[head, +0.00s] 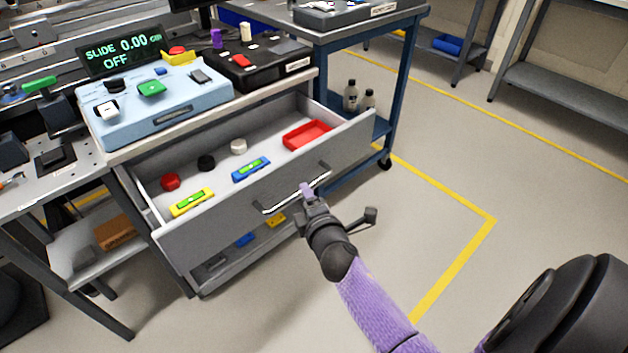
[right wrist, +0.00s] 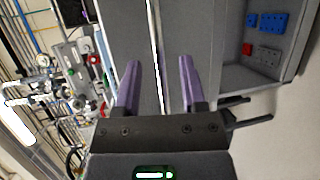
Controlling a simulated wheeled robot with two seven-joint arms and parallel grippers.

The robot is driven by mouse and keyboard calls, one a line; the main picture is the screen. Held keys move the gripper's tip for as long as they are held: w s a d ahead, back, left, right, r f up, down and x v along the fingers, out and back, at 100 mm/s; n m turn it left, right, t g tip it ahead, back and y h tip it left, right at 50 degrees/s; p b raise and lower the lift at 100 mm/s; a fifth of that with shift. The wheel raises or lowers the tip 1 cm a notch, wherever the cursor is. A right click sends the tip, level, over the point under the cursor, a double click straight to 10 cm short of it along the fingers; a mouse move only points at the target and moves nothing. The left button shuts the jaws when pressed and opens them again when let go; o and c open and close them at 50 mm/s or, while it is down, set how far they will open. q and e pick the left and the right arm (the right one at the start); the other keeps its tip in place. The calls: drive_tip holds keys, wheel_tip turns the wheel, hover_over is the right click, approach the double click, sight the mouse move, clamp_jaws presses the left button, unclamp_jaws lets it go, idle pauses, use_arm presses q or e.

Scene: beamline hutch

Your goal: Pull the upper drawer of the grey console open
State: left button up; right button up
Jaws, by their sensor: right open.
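The grey console's upper drawer (head: 230,212) stands pulled well out, its inside exposed. It holds a red tray (head: 307,135), a yellow level (head: 192,202), a blue level (head: 251,169), and red, black and white round pieces. Its silver bar handle (head: 280,203) runs along the front. My right gripper (head: 307,189) is at the handle, with its purple fingers apart. In the right wrist view, a bright bar (right wrist: 155,40), apparently the handle, passes between the open fingers (right wrist: 160,75); I see no contact. My left gripper is not in view.
Below the drawer is a lower compartment (head: 208,283) with blue and yellow pieces. A pale blue control box (head: 160,112) sits on the console top. A blue-framed cart (head: 391,90) with bottles stands behind the drawer. The floor to the right is clear, with yellow lines.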

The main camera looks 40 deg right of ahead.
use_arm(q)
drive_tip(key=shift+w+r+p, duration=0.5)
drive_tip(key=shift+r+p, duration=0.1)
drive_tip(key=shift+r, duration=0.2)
use_arm(e)
drive_tip(key=v, duration=0.6)
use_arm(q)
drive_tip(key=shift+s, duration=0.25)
use_arm(e)
drive_tip(key=shift+s+a, duration=0.1)
drive_tip(key=shift+s, duration=0.05)
